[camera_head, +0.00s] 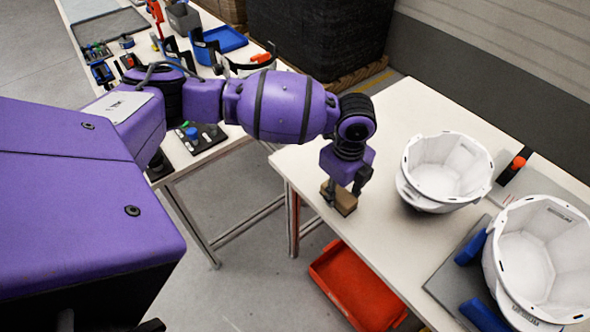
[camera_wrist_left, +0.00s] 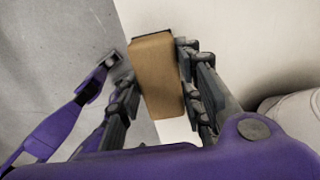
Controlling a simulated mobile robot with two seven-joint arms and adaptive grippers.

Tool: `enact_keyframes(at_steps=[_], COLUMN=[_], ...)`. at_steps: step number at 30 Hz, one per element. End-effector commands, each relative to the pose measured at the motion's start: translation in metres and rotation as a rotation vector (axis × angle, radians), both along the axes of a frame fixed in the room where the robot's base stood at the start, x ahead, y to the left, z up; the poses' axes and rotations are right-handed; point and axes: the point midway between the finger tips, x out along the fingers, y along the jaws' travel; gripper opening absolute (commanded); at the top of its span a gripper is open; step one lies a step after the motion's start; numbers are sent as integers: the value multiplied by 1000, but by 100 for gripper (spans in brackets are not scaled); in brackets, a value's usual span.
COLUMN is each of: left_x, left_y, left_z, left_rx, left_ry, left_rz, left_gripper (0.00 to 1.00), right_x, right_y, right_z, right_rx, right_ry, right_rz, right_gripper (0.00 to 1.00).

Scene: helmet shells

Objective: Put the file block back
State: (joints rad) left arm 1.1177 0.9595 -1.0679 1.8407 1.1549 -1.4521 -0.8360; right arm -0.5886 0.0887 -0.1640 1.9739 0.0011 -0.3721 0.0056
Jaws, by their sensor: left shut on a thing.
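The file block (camera_head: 344,198) is a small tan block with a dark bottom edge, at the left edge of the white table. In the left wrist view the block (camera_wrist_left: 157,80) lies between both fingers, its dark edge at the far end. My left gripper (camera_head: 345,188) points down and is shut on the block. It also fills the left wrist view (camera_wrist_left: 155,95). I cannot tell whether the block touches the table top. My right gripper is not in view.
Two white helmet shells stand on the table, one at the middle (camera_head: 445,170) and one at the lower right (camera_head: 540,262) by a grey plate with blue pads (camera_head: 470,248). A red bin (camera_head: 358,288) is below the table edge. Another bench (camera_head: 215,145) with tools stands behind my arm.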

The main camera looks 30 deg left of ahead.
Motion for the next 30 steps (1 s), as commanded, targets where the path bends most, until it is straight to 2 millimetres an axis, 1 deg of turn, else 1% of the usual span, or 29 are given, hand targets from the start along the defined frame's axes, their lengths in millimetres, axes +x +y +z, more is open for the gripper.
enact_keyframes(at_steps=[1, 6, 18, 19, 22, 23, 30], left_x=[4, 3, 3, 3, 3, 3, 3], left_y=[-1, 0, -1, 0, 0, 0, 0], left_z=[-5, -29, -35, -35, -35, -35, -34], left_rx=[1, 1, 0, 0, 0, 1, 1], left_ry=[-1, -1, -3, -3, -3, -4, -4], left_rz=[0, 0, -1, -1, -1, -1, -1], left_gripper=[13, 13, 13, 37, 50, 53, 53], right_x=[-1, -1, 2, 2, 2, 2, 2], right_y=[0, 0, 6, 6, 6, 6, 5], right_z=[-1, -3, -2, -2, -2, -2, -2], right_rx=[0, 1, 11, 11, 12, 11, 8], right_ry=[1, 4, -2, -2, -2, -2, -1], right_rz=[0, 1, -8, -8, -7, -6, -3], right_gripper=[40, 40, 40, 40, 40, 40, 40])
